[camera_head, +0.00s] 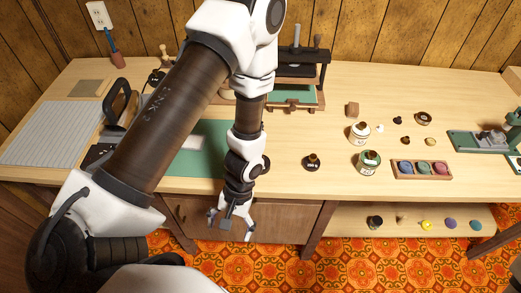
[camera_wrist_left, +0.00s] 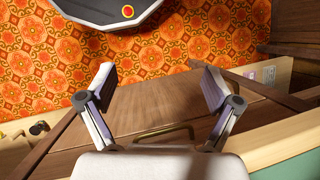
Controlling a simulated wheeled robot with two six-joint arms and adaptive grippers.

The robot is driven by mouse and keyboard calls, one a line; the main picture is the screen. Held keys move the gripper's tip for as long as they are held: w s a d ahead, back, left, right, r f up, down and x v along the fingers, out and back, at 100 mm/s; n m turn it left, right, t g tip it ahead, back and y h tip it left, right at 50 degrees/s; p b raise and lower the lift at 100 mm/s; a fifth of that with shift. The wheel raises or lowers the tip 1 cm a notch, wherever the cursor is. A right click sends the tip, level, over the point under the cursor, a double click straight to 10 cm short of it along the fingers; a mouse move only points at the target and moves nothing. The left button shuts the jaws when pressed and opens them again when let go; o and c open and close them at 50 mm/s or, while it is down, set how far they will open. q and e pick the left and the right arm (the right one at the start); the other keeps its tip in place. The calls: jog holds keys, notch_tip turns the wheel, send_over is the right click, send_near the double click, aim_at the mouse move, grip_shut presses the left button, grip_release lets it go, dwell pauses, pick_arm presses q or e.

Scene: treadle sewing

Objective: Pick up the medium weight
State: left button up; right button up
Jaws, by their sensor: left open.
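A dark round weight with a brown knob (camera_head: 312,162) stands upright near the front edge of the table, right of my left arm. A smaller dark knobbed piece (camera_head: 405,141) stands farther right. I cannot tell from size alone which one is the medium weight. My left gripper (camera_head: 230,226) hangs below the tabletop's front edge, before the brown cabinet front, left of and lower than the knobbed weight. Its fingers are apart and empty, as the left wrist view (camera_wrist_left: 158,88) also shows. My left arm hides part of the table. My right gripper does not show.
A low shelf (camera_head: 345,219) holds small items. A black press (camera_head: 297,75) stands behind.

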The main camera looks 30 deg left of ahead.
pick_arm(q)
jog(key=w+r+t+b, duration=0.1)
jog(key=w+r, duration=0.1)
jog(key=w, duration=0.2)
jog(key=w+a+r+t+b, duration=0.1)
jog(key=w+r+b, duration=0.1)
jog(key=w+r, duration=0.1)
jog(key=w+a+r+t+b, duration=0.1)
jog(key=w+r, duration=0.1)
jog(key=w, duration=0.4)
jog(key=shift+a+r+t+y+b, duration=0.1)
jog(key=shift+r+t+y+b, duration=0.1)
jog(key=shift+t+y+b, duration=0.15)
jog(key=w+r, duration=0.1)
jog(key=r, duration=0.1)
jog(key=w+r+t+b, duration=0.1)
jog(key=w+r, duration=0.1)
jog(key=w+r+t+b, duration=0.1)
jog(key=r, duration=0.1)
jog(key=shift+w+t, duration=0.15)
jog(key=shift+t, duration=0.1)
jog(key=f, duration=0.2)
jog(key=w+f+b, duration=0.1)
jog(key=f, duration=0.1)
jog(key=a+f, duration=0.1)
jog(key=f, duration=0.2)
jog(key=shift+w, duration=0.3)
jog(key=shift+s, duration=0.1)
grip_shut()
